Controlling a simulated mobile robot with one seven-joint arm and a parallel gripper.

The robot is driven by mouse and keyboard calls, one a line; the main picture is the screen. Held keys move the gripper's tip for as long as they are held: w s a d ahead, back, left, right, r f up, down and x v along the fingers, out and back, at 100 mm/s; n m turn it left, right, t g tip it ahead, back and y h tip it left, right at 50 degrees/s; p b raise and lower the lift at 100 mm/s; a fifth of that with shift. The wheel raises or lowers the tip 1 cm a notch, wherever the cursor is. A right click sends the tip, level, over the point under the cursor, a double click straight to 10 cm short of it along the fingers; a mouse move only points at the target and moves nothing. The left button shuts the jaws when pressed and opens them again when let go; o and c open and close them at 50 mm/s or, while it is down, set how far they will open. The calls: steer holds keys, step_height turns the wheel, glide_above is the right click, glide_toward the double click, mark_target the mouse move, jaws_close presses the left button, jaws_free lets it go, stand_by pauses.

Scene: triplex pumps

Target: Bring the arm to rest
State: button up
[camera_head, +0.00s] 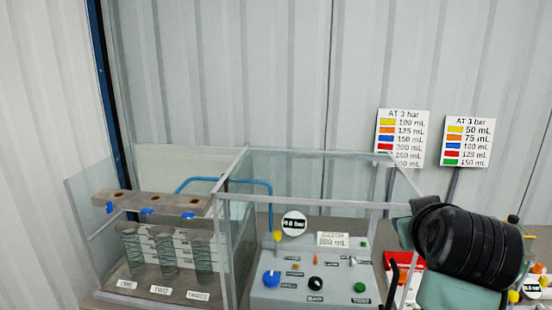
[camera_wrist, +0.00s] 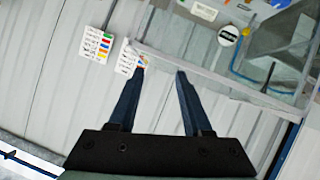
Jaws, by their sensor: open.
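My gripper (camera_wrist: 160,72) shows in the wrist view with its two dark fingers spread apart and nothing between them. Beyond the fingers is the pale corrugated wall, seen tilted. In the head view my arm (camera_head: 468,245), with a black ribbed section and grey-green parts, is at the lower right, in front of the bench's right side. I cannot make out the fingertips clearly in the head view.
Three cylinders (camera_head: 164,252) stand at left. Two colour-chart signs (camera_head: 402,138) (camera_head: 469,142) stand behind. A red tray (camera_head: 408,264) is partly hidden by my arm.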

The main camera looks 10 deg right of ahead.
steer(key=s+a+r+t, duration=0.3)
steer(key=a+r+t, duration=0.7)
steer(key=a+r, duration=0.85)
steer(key=s+a+r+n+t+y, duration=0.2)
steer(key=s+a+r+t+y, duration=0.4)
steer(key=s+a+r, duration=0.3)
steer(key=s+a, duration=0.2)
steer(key=a, duration=0.1)
steer(key=shift+s+r, duration=0.15)
steer(key=shift+s, duration=0.05)
